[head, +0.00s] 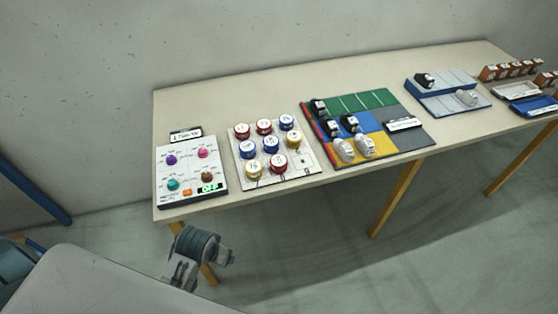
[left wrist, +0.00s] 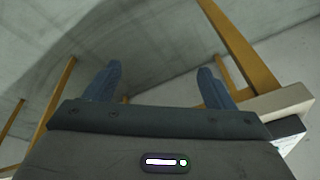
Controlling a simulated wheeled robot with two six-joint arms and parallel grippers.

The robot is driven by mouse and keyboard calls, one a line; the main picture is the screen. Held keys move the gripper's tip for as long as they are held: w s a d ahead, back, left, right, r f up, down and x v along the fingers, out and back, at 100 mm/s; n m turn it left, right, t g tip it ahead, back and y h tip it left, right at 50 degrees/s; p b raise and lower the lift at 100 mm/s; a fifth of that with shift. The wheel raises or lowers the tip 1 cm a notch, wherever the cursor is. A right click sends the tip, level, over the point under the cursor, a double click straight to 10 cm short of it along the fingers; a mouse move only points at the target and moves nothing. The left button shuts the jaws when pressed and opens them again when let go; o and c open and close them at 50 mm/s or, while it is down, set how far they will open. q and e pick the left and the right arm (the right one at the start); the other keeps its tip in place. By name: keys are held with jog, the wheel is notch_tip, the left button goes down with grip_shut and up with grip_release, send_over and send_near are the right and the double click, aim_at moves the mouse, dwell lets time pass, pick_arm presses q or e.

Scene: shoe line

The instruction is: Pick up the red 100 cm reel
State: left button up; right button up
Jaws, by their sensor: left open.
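Three red reels stand on a white board (head: 308,166) on the table, among blue and yellow ones. Two red reels are in the back row, one at the left (head: 242,131) and one in the middle (head: 264,127). The third red reel (head: 279,163) is in the front row. Their labels are too small to read, so I cannot tell which is 100 cm. My left gripper (left wrist: 160,80) is open and empty in the left wrist view, with table legs and floor beyond its fingers. In the head view, an arm part of mine is low, in front of the table's left end. My right gripper is not in view.
A knob panel (head: 190,190) reading OFF stands left of the reels on the table (head: 230,100). A coloured mat (head: 365,100) with shoes is to their right. Further right are a blue-edged tray (head: 446,83) and orange boxes (head: 510,70). Table legs (head: 397,195) stand below.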

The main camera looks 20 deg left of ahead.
pick_arm(q)
jog(key=shift+n+g+h, duration=0.4)
jog(key=shift+g, duration=0.5)
jog(key=w+d+r, duration=0.1)
jog(key=w+r, duration=0.2)
jog(key=w, duration=0.5)
jog(key=w+d+r, duration=0.2)
jog(key=w+r, duration=0.1)
jog(key=w, duration=0.5)
jog(key=w+d+r, duration=0.2)
jog(key=w, duration=0.6)
jog(key=shift+r+p, duration=0.35)
jog(key=shift+r, duration=0.05)
jog(key=g, duration=0.1)
send_near(279, 160)
notch_tip(279, 160, down, 5)
jog(key=shift+s+f+p, duration=0.1)
jog(key=shift+p, duration=0.7)
jog(key=shift+f, duration=0.25)
notch_tip(279, 160, down, 3)
jog(key=shift+a+f+p, duration=0.1)
jog(key=shift+f+p, duration=0.15)
jog(key=shift+p, duration=0.85)
jog(key=shift+f, duration=0.6)
jog(key=c, duration=1.1)
